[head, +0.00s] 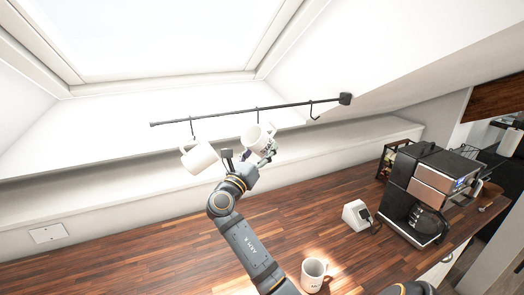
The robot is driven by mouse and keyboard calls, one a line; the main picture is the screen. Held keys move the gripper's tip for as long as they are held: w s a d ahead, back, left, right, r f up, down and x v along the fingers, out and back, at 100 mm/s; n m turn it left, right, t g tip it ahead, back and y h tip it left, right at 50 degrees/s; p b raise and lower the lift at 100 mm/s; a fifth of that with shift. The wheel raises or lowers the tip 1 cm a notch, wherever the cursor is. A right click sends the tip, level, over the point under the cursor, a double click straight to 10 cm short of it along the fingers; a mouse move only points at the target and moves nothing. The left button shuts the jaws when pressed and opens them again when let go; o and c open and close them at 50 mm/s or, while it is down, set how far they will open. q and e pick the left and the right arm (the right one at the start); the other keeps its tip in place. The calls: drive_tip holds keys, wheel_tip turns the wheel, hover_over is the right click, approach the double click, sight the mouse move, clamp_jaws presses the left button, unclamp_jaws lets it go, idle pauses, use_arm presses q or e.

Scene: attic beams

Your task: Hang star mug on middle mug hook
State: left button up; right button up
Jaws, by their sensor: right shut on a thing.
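A white mug (255,138) with a dark print, taken as the star mug, is at my right gripper (259,157), just under the middle hook (258,116) of the black rail. My right gripper is shut on it from below, hiding its lower part. The mug is tilted. I cannot tell whether its handle is around the hook or only beside it. The print is too small to make out as a star. My left gripper is not in view.
Another white mug (199,157) hangs from the left hook, close to my right gripper. The right hook (314,111) is empty. A third mug (313,273) stands on the wooden counter (130,255). A coffee maker (425,190) and small white device (356,214) stand right.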

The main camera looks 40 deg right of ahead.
drive_tip(key=shift+w+d, duration=0.1)
drive_tip(key=shift+w, duration=0.1)
drive_tip(key=shift+p, duration=0.3)
drive_tip(key=shift+w, duration=0.25)
idle(0.6)
drive_tip(key=shift+w+d, duration=0.15)
drive_tip(key=shift+w, duration=0.1)
drive_tip(key=shift+r, duration=0.1)
drive_tip(key=shift+p, duration=0.45)
drive_tip(key=shift+w, duration=0.1)
idle(0.4)
